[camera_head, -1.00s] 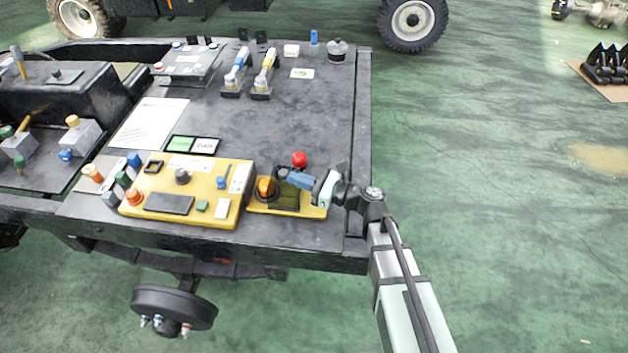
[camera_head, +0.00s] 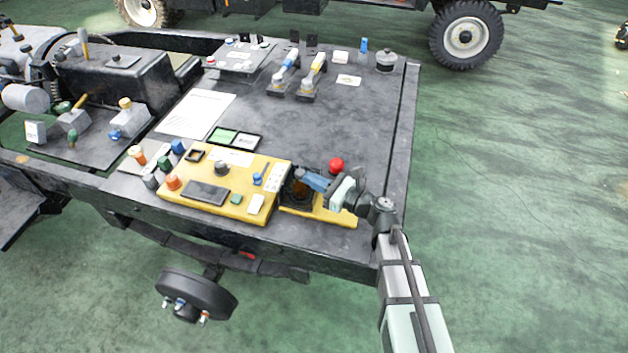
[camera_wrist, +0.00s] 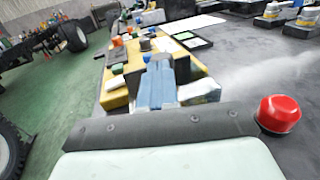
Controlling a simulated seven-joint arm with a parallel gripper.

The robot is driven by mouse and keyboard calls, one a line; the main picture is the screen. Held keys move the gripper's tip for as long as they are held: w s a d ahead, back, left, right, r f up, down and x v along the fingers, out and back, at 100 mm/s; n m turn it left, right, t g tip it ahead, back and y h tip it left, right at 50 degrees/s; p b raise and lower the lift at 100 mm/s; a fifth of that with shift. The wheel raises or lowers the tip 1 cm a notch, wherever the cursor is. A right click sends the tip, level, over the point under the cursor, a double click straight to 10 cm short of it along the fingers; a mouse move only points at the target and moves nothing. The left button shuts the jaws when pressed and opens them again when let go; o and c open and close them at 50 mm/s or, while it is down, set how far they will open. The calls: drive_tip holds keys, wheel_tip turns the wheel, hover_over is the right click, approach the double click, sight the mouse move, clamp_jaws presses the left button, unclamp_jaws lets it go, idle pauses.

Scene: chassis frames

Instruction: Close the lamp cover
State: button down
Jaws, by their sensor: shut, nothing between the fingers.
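The small yellow lamp panel (camera_head: 335,216) sits at the right front of the black chassis deck. Its orange lamp (camera_head: 299,188) looks dark and dull, seen behind or through the smoky lamp cover (camera_head: 288,184). The cover appears tilted up over the lamp, but its exact angle and whether it is fully down cannot be told. My gripper (camera_head: 305,178) is shut and empty, its blue fingers at the lamp and cover, seemingly touching or very near the cover. In the wrist view the shut fingers (camera_wrist: 157,82) point toward the yellow panels and hide the lamp.
A red mushroom button (camera_head: 336,164) stands just behind my gripper; it shows close at right in the wrist view (camera_wrist: 277,113). A larger yellow control box (camera_head: 225,183) lies left of the lamp. The deck (camera_head: 340,120) behind is mostly clear.

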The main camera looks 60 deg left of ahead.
drive_tip(key=v, duration=1.4)
drive_tip(key=w+d+f+n+t+h, duration=0.25)
drive_tip(key=w+d+f+t, duration=0.45)
drive_tip(key=w+d, duration=0.5)
drive_tip(key=w+d+f+n+h, duration=0.1)
drive_tip(key=d+f+n+h, duration=0.1)
drive_tip(key=d+f, duration=0.85)
drive_tip(key=s+d+f+n+g+h, duration=0.1)
drive_tip(key=s+d+f+n+h, duration=0.15)
drive_tip(key=d+f, duration=0.6)
drive_tip(key=s+d+f+n+g+h, duration=0.1)
drive_tip(key=s+d+f+h, duration=0.25)
drive_tip(key=d+f, duration=0.45)
drive_tip(key=s+d+f+n+g+h, duration=0.1)
drive_tip(key=s+d+f+n+h, duration=0.1)
drive_tip(key=s+d, duration=0.5)
drive_tip(key=s+d+f+n+g+h, duration=0.1)
drive_tip(key=s+d+f+n+h, duration=0.1)
drive_tip(key=s+d, duration=0.5)
drive_tip(key=d+f+h, duration=0.1)
drive_tip(key=d+f, duration=0.1)
drive_tip(key=d, duration=0.3)
drive_tip(key=shift+d+g, duration=0.35)
drive_tip(key=shift+g, duration=0.05)
drive_tip(key=c, duration=1.8)
unclamp_jaws()
